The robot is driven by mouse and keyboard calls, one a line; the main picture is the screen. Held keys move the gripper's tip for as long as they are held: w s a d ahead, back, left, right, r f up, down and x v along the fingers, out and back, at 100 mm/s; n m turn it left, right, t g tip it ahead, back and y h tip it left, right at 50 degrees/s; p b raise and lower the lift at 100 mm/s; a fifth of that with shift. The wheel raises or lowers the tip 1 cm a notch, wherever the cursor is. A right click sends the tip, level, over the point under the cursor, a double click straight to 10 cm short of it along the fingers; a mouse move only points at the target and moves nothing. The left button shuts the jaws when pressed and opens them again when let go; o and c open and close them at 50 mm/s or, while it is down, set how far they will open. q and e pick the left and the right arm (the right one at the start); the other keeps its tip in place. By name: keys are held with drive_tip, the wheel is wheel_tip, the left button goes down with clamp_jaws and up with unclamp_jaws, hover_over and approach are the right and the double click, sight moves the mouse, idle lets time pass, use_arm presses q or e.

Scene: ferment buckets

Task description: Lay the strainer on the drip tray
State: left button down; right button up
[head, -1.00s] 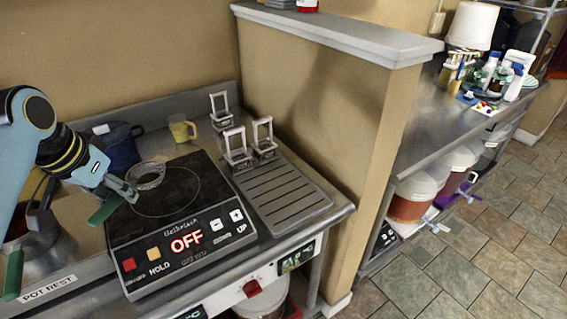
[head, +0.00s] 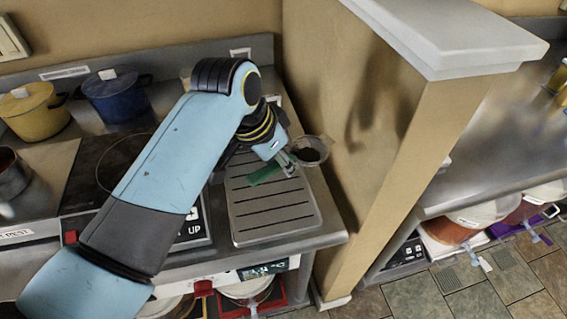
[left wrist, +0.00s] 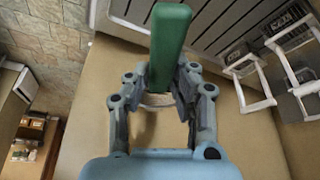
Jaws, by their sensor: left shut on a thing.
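My left gripper (head: 288,160) is shut on the strainer's green handle (head: 264,175), near the bowl end. The strainer's round mesh bowl (head: 311,150) points right, toward the partition wall, past the tray's right edge. The grey slotted drip tray (head: 274,226) lies on the counter below, with the handle over its far part. The strainer looks held above the tray; the exact gap cannot be told. In the left wrist view, the handle (left wrist: 171,45) stands between the fingers, and the drip tray (left wrist: 205,38) is behind it. My right gripper is not in view.
The tan partition wall (head: 345,120) stands close on the right. White-framed holders (left wrist: 290,62) stand by the tray in the left wrist view. The dark hob (head: 88,170) is left of the tray, partly behind my arm. A blue pot (head: 115,98) and yellow pot (head: 35,112) stand farther left.

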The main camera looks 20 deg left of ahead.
use_arm(q)
drive_tip(key=shift+s+d+f, duration=0.1)
drive_tip(key=shift+s+f, duration=0.25)
drive_tip(key=shift+s, duration=0.1)
drive_tip(key=w+a+f, duration=0.1)
drive_tip(key=a+f, duration=0.1)
drive_tip(key=w+a+f, duration=0.1)
drive_tip(key=w+a, duration=0.1)
drive_tip(key=a, duration=0.1)
drive_tip(key=w+a+f, duration=0.1)
drive_tip(key=a+f, duration=0.1)
drive_tip(key=shift+w+a+f, duration=0.25)
drive_tip(key=shift+w+f, duration=0.05)
drive_tip(key=w+a+f+b, duration=0.1)
drive_tip(key=a+b, duration=0.1)
drive_tip(key=b, duration=0.1)
drive_tip(key=shift+w+f, duration=0.1)
drive_tip(key=shift+f, duration=0.25)
drive_tip(key=shift+w+a, duration=0.1)
drive_tip(key=shift+a, duration=0.05)
wheel_tip(320, 180, down, 4)
drive_tip(key=b, duration=0.5)
drive_tip(key=shift+r, duration=0.1)
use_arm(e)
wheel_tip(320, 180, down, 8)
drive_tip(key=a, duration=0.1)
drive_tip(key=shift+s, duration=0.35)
